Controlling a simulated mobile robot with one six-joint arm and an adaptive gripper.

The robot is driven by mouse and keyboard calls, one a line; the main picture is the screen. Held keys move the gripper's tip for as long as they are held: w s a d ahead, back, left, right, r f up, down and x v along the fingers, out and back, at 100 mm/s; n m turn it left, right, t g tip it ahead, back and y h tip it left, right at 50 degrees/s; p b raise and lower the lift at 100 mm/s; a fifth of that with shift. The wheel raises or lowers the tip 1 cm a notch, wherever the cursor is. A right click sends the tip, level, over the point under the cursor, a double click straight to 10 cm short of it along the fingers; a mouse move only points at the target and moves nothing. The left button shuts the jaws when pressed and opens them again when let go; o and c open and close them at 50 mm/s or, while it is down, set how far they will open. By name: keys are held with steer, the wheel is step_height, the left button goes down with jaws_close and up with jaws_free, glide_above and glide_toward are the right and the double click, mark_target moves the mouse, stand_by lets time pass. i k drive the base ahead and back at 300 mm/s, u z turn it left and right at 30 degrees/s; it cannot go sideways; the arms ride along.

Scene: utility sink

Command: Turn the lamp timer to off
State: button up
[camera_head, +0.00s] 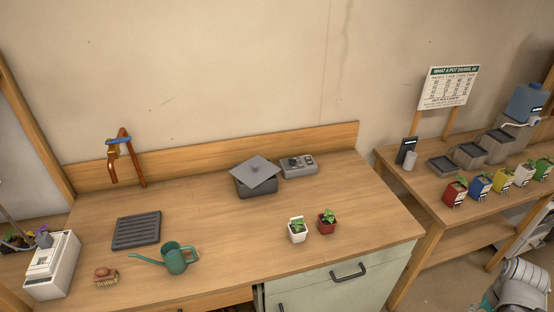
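A small grey box with dark knobs on its top (298,165) stands at the back of the wooden bench, right of a lidded grey pot. It looks like the lamp timer, but no label can be read and its dial setting is too small to tell. A white box with a stepped top (52,265) stands at the bench's left front; what it is cannot be told. A grey-white rounded part at the lower right corner looks like my arm. My gripper's fingers cannot be made out, and nothing of mine is near the grey box.
The grey pot (256,180) has a tilted lid. Two small potted plants (297,230) (327,222), a green watering can (176,258), a brush (106,277), a dark slatted tray (137,230) and a copper tap (118,150) are on the bench. A side table (425,190) holds several plant pots.

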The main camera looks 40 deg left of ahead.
mark_target(292, 160)
steer(key=u, duration=1.5)
steer(key=i, duration=1)
